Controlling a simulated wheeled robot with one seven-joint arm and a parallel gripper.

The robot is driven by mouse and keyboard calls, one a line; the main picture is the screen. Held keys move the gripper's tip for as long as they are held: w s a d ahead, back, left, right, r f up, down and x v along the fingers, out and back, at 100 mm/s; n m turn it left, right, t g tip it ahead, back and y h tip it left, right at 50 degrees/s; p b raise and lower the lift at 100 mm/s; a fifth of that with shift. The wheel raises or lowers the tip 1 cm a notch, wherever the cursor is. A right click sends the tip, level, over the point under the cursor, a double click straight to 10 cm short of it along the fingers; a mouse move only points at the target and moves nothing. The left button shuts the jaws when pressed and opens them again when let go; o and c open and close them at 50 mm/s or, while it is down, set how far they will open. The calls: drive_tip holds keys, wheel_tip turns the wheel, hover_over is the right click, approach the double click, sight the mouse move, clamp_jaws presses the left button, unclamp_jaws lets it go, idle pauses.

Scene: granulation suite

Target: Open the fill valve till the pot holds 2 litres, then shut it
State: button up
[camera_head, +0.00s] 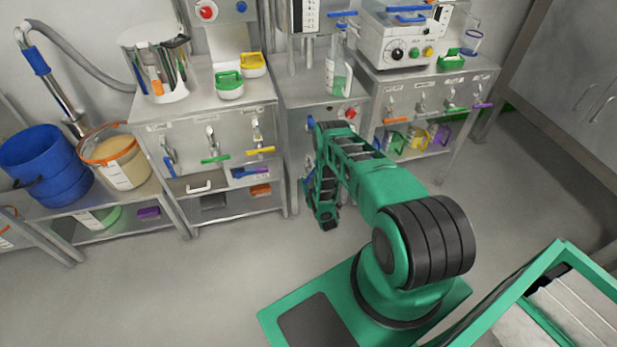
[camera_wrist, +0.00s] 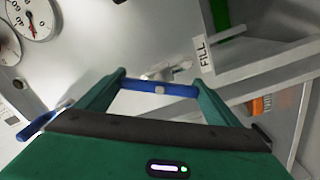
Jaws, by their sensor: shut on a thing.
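My gripper (camera_wrist: 160,92) is shut on a blue bar handle (camera_wrist: 172,88), which lies across between its two green fingers. A small pale fitting shows just behind the bar. A white label reading FILL (camera_wrist: 204,54) is beside it, on the grey metal front. In the head view my green arm reaches toward the middle cabinet (camera_head: 297,101), and I cannot make out my fingertips there. A marked scale (camera_head: 306,15) is on the metal vessel above that cabinet. The pot's liquid level cannot be read.
Round dial gauges (camera_wrist: 36,14) and a second blue lever (camera_wrist: 44,121) are at the left of the wrist view. A glass cylinder with green liquid (camera_head: 338,74) stands on the middle cabinet. Benches with coloured valve levers flank it. The floor (camera_head: 230,265) in front is clear.

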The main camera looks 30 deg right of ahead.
drive_tip(key=n, duration=0.4)
drive_tip(key=shift+a+f+n, duration=0.15)
drive_tip(key=shift+a+n, duration=0.05)
drive_tip(key=shift+n, duration=0.7)
drive_tip(key=shift+s+d, duration=0.1)
drive_tip(key=o, duration=0.9)
drive_tip(key=shift+f, duration=0.1)
drive_tip(key=shift+s, duration=0.2)
drive_tip(key=v, duration=1)
drive_tip(key=shift+s, duration=0.1)
